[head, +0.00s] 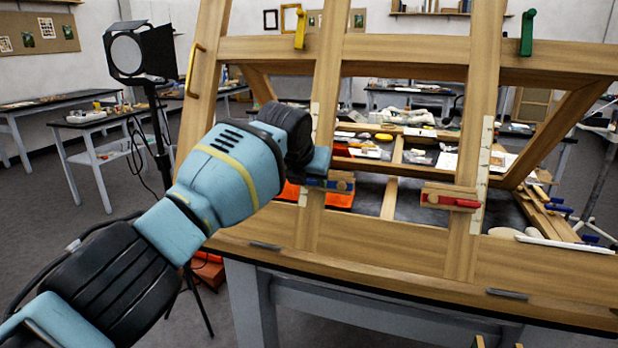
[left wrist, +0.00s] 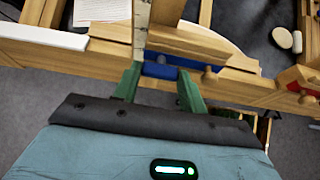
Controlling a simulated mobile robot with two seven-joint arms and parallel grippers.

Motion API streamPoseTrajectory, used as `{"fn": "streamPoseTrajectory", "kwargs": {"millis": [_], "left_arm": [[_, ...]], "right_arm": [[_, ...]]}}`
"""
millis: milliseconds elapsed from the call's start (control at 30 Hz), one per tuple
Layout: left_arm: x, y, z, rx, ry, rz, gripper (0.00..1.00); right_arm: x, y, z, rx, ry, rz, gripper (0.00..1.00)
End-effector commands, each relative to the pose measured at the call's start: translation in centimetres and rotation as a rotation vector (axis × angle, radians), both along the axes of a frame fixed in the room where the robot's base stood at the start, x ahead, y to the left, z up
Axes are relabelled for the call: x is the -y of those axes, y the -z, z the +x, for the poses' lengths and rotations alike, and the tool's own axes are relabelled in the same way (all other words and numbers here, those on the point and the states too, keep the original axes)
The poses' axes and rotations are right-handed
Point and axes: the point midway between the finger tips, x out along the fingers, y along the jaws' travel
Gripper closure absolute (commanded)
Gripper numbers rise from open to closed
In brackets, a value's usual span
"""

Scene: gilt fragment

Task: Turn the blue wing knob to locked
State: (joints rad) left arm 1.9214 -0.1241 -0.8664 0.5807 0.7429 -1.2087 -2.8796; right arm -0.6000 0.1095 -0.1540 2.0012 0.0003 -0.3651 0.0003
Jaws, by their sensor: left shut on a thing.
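The blue wing knob (head: 343,186) sits low on the left upright of the wooden frame (head: 400,48). In the left wrist view the knob (left wrist: 160,71) lies between the green fingers of my left gripper (left wrist: 160,88). The gripper is shut on it, one finger on each side. In the head view my left gripper (head: 318,165) reaches in from the left and hides part of the knob. A blue bar lies behind the knob, level across the wood. My right gripper is not in view.
A red wing knob (head: 455,201) sits on the right upright. A yellow knob (head: 300,28) and a green knob (head: 527,33) are on the upper rail. A yellow handle (head: 194,70) is on the frame's left side. A black lamp (head: 143,50) stands behind on the left.

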Motion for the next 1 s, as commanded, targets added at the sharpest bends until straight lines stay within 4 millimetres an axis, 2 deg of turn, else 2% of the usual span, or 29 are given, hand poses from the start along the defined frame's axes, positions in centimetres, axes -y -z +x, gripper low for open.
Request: {"fn": "streamPoseTrajectory", "kwargs": {"millis": [333, 367, 500, 833, 1000], "left_arm": [[0.00, -0.15, 0.04, 0.006, 0.003, 0.005, 0.81], [0.00, -0.15, 0.04, 0.006, 0.003, 0.005, 0.56], [0.00, -0.12, 0.03, 0.004, 0.002, 0.004, 0.37], [-0.02, -0.12, -0.04, 0.002, 0.002, 0.003, 0.36], [-0.17, -0.89, -0.57, 0.004, 0.005, 0.003, 0.36]], "right_arm": [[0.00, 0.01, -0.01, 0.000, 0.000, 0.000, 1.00], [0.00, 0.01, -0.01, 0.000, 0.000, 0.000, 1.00], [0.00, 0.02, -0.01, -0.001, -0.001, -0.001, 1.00], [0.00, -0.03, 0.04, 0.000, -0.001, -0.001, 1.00], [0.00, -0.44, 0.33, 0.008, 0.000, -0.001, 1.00]]}}
